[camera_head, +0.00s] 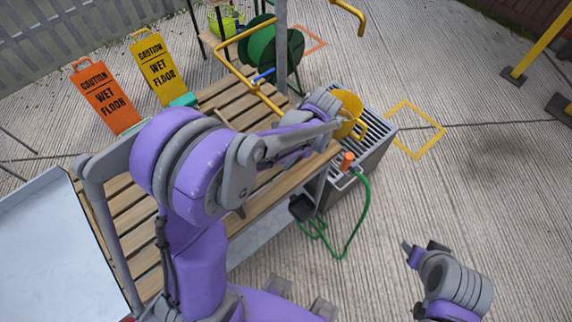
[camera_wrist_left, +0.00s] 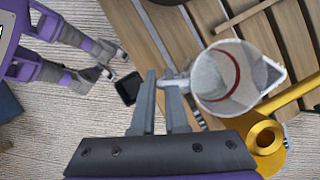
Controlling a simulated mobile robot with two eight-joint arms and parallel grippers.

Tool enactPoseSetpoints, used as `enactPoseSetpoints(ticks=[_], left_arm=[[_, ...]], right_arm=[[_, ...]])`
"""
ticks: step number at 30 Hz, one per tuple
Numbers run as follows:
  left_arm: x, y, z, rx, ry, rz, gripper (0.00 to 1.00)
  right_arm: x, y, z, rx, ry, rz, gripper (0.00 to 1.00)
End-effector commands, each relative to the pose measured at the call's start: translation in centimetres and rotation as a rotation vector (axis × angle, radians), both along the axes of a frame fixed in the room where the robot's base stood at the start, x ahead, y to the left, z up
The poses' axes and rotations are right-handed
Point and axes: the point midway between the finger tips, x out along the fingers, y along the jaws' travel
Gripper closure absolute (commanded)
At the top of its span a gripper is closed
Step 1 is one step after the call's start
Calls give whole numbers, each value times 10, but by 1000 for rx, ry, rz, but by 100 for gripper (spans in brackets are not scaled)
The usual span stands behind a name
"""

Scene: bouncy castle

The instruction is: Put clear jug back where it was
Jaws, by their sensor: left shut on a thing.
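My left gripper (camera_wrist_left: 164,78) is shut in the left wrist view, its fingers at the near side of the clear jug (camera_wrist_left: 225,80). The jug is see-through with a red ring and a spout to the right. It shows from above, over wooden slats; its height above them I cannot tell. In the head view my left arm reaches right across the slatted table (camera_head: 140,235) and hides the jug. My right gripper (camera_head: 423,248) is open and empty over the paving, and also shows in the left wrist view (camera_wrist_left: 114,62).
A metal grated unit (camera_head: 372,158) with a yellow disc-shaped thing (camera_head: 349,104), an orange hose fitting (camera_head: 346,160) and green hose (camera_head: 352,225) stands at the table's right end. Two wet-floor signs, orange (camera_head: 104,97) and yellow (camera_head: 158,68), and a green hose reel (camera_head: 262,45) are behind. Paving at right is largely clear.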

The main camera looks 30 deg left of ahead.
Motion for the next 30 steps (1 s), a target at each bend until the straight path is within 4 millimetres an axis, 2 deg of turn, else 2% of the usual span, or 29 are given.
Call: enactPoseSetpoints(ticks=[9,23,24,27,28,30], left_arm=[[0,0,-38,0,0,0,100],[-1,0,-45,0,1,0,100],[0,0,-44,0,0,0,81],[0,0,-43,0,0,0,63],[0,0,-43,0,0,0,59],[0,0,-43,0,0,0,59]], right_arm=[[-1,0,-3,0,2,0,50],[-3,0,-9,0,6,0,50],[-3,0,-7,0,5,0,50],[-2,0,-7,0,5,0,50],[-3,0,-7,0,5,0,50],[-2,0,-7,0,5,0,50]])
